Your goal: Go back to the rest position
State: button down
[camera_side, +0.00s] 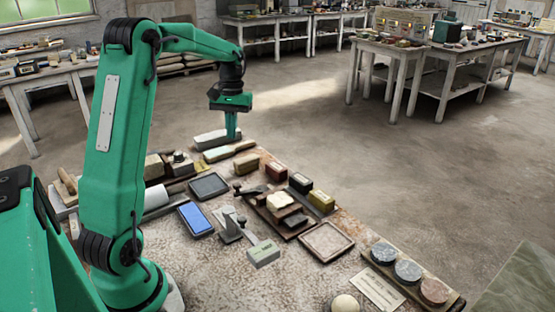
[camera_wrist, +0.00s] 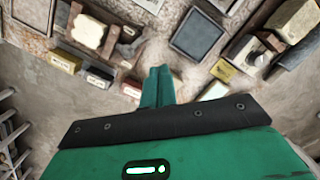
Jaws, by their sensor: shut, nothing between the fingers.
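My gripper (camera_side: 231,136) is green and points down near the far end of the speckled table (camera_side: 315,270). Its fingers are together with nothing between them. In the side view its tips appear at a grey-white block (camera_side: 210,138); I cannot tell whether they touch it. In the wrist view the closed fingers of my gripper (camera_wrist: 158,72) show at the middle. One plaster-like pale sphere (camera_side: 345,303) sits at the table's front edge, partly cut off by the frame.
Three round stone discs (camera_side: 407,271) stand on a board at right. Open floor (camera_side: 420,180) lies beyond.

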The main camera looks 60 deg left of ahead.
jog(key=s+d+r+m+t+y, duration=0.1)
jog(key=s+d+r+m+t, duration=0.2)
jog(key=d, duration=0.7)
jog(key=s+d+r+m+t+y, duration=0.1)
jog(key=s+d+r+m+t, duration=0.15)
jog(key=s+d+r, duration=0.6)
jog(key=s+d+f+m+t+h, duration=0.1)
jog(key=s+d+f+m, duration=0.2)
jog(key=d+f, duration=0.3)
jog(key=shift+s+d, duration=0.4)
jog(key=shift+d, duration=0.45)
